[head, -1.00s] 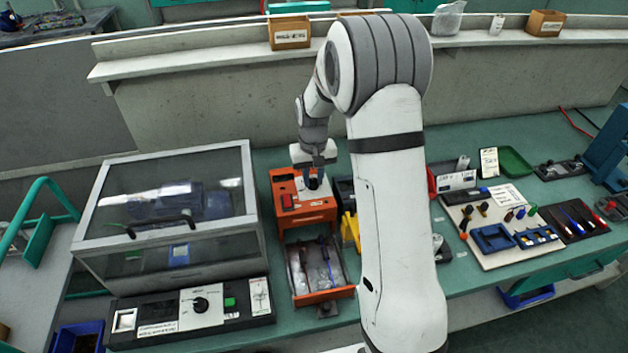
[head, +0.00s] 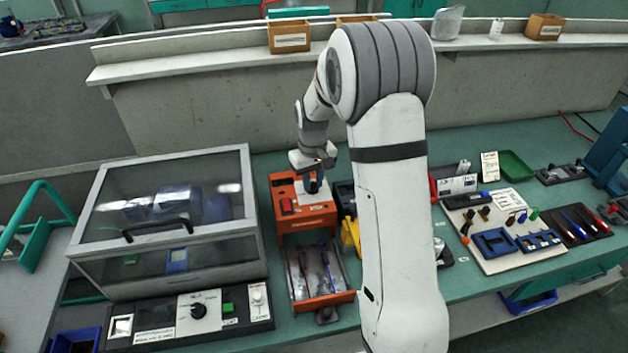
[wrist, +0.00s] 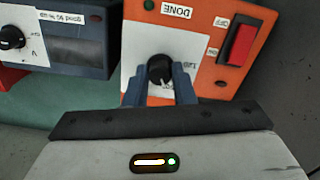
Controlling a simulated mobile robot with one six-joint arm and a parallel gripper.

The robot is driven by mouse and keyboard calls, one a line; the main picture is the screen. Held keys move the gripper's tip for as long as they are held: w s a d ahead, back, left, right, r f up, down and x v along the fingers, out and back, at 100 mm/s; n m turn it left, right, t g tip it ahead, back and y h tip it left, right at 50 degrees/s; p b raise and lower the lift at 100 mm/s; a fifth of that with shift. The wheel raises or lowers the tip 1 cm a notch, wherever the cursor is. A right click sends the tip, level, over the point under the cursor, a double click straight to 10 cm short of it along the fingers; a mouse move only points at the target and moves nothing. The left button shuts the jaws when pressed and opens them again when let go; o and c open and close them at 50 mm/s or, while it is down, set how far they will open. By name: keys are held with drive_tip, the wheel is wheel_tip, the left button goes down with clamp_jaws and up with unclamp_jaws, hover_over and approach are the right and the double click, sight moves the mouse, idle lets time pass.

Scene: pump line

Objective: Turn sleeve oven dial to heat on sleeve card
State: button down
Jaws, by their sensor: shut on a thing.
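The sleeve oven (head: 318,217) appears to be the orange box at the middle of the bench. Its black dial (wrist: 160,69) sits on a white plate (wrist: 152,30) with print that reads upside down in the wrist view. My gripper (wrist: 159,80) has its two blue fingers closed on either side of the dial; in the head view it (head: 313,184) is over the oven's top. A small white mark shows at the dial's near edge, but its exact setting is too small to read. I cannot tell which of the cards in view is the sleeve card.
A red switch (wrist: 238,44) and a DONE label (wrist: 176,10) are on the oven. A dark box with another dial (wrist: 11,37) stands close beside it. A glass-lidded case (head: 125,285) is left. A tool board (head: 512,253) lies right of my arm.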

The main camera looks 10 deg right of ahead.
sight(313, 186)
drive_tip(key=c, duration=1.2)
unclamp_jaws()
wheel_tip(313, 186, up, 8)
drive_tip(key=shift+f+b, duration=0.25)
drive_tip(key=shift+b, duration=0.25)
drive_tip(key=shift+r, duration=0.2)
drive_tip(key=shift+s+r, duration=0.15)
drive_tip(key=shift+s, duration=0.05)
drive_tip(key=s+r+m+t, duration=0.1)
drive_tip(key=s+r, duration=0.2)
drive_tip(key=s, duration=1.1)
drive_tip(key=s+r+m+t, duration=0.2)
drive_tip(key=s+r, duration=0.1)
drive_tip(key=s, duration=1.1)
drive_tip(key=shift+d, duration=0.35)
